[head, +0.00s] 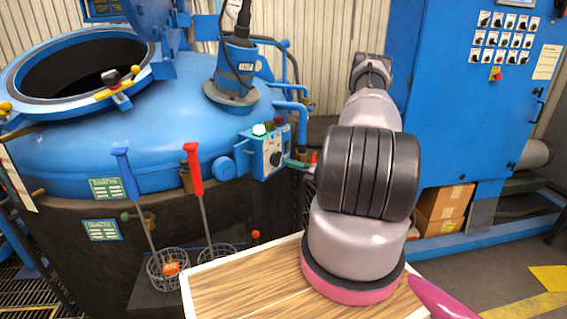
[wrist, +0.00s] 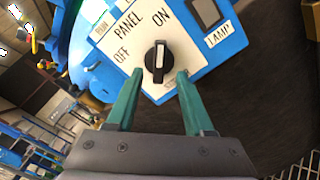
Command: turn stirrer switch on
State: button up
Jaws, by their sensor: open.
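A black rotary knob with a white stripe (wrist: 158,62) sits on a white plate marked OFF and ON, with the word PANEL above and LAMP to the side. The plate is on a small blue control box (head: 259,160) on the furnace side. My gripper (wrist: 158,74) is open, its green fingertips on either side of the knob's near end with gaps showing. In the head view its green fingers (head: 295,163) are small beside the box.
Two long-handled baskets, blue (head: 122,162) and red (head: 194,170), hang at left. A wooden-topped table (head: 240,284) stands below my arm. A blue cabinet (head: 440,110) stands right.

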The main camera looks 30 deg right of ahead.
jog(key=v, duration=0.5)
jog(key=shift+s+d, duration=0.15)
jog(key=shift+s, duration=0.25)
jog(key=s+a+r+n+g+y, duration=0.15)
jog(key=a+r+n+g, duration=0.45)
jog(key=a+r+n, duration=0.6)
jog(key=s+a+r+n+g+y, duration=0.1)
jog(key=s+a+r+n+g, duration=0.4)
jog(key=r, duration=1)
jog(key=s+a+r+n+t+h, duration=0.1)
jog(key=s+a+r+n+h, duration=0.2)
jog(key=s+r+n, duration=0.6)
jog(key=s+a+r+n+t+h, duration=0.1)
jog(key=s+a+r+n+h, duration=0.3)
jog(key=s+r+n, duration=0.5)
jog(key=s+h, duration=0.2)
jog(key=shift+s+a+t, duration=0.2)
jog(key=shift+s+t, duration=0.1)
jog(key=shift+s, duration=0.05)
jog(key=shift+a, duration=0.1)
jog(key=shift+c, duration=0.2)
